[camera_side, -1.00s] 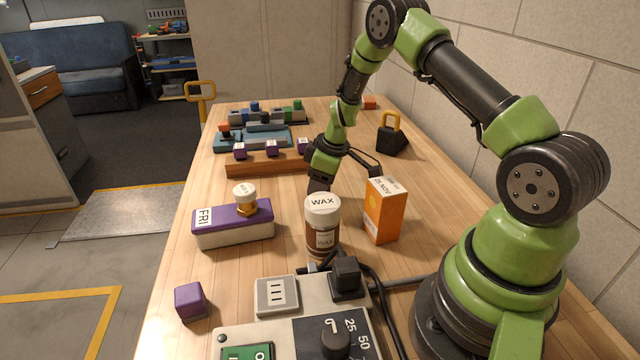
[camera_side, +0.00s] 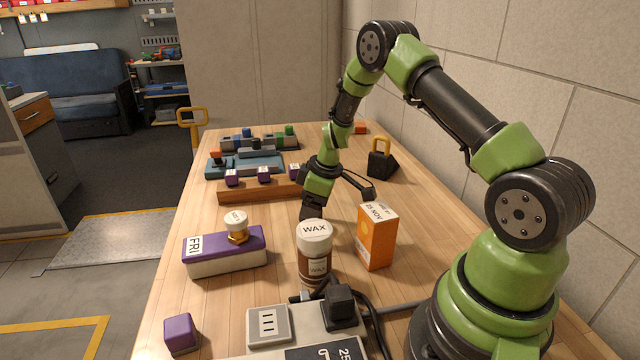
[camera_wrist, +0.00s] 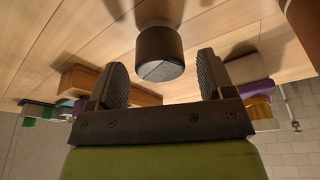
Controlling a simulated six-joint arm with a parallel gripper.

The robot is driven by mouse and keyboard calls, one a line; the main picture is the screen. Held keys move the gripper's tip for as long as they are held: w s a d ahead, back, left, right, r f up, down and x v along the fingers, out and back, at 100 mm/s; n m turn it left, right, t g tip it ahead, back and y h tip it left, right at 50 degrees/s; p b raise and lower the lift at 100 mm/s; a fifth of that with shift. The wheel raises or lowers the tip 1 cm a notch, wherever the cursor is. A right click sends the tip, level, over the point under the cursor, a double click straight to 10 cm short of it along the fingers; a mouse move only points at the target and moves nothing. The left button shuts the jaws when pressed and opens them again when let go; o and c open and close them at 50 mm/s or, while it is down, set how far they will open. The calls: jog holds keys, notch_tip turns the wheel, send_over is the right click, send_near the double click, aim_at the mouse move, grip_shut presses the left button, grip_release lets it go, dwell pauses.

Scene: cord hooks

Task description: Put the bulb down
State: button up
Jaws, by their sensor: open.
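I see nothing that is clearly a bulb. A small piece with a white top and gold body (camera_side: 237,228) stands upright on the purple and cream FRI box (camera_side: 212,264) in the side view. My gripper (camera_side: 309,217) points down behind the WAX jar (camera_side: 314,262), which partly hides its tips. In the wrist view my gripper (camera_wrist: 164,82) is open, with its two fingers apart. A dark cylinder (camera_wrist: 160,52) shows in the gap between them. I cannot tell what it is, and neither finger visibly touches it.
An orange box (camera_side: 377,238) stands right of the jar. A power strip (camera_side: 268,326) with a black plug and cables lies in front. A purple cube (camera_side: 180,333) sits near the left edge. A wooden rail (camera_side: 250,190) and a black padlock-like block (camera_side: 382,163) are farther back.

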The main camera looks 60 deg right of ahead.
jog(key=a+v, duration=0.1)
jog(key=v, duration=0.9)
jog(key=s+a+r+m+t, duration=0.1)
jog(key=s+a+r+m, duration=0.2)
jog(key=r, duration=0.4)
jog(key=s+a+r+t, duration=0.1)
jog(key=s+a+r, duration=0.1)
jog(key=a+r, duration=0.35)
jog(key=s+a+r+m+t, duration=0.1)
jog(key=s+a+r+m, duration=0.1)
jog(key=s, duration=0.5)
jog(key=s+a+r+m+t+y, duration=0.1)
jog(key=s+a+r+m, duration=0.2)
jog(key=s+a, duration=0.2)
jog(key=shift+s+a+r, duration=0.15)
jog(key=shift+s+a, duration=0.2)
jog(key=shift+s, duration=0.7)
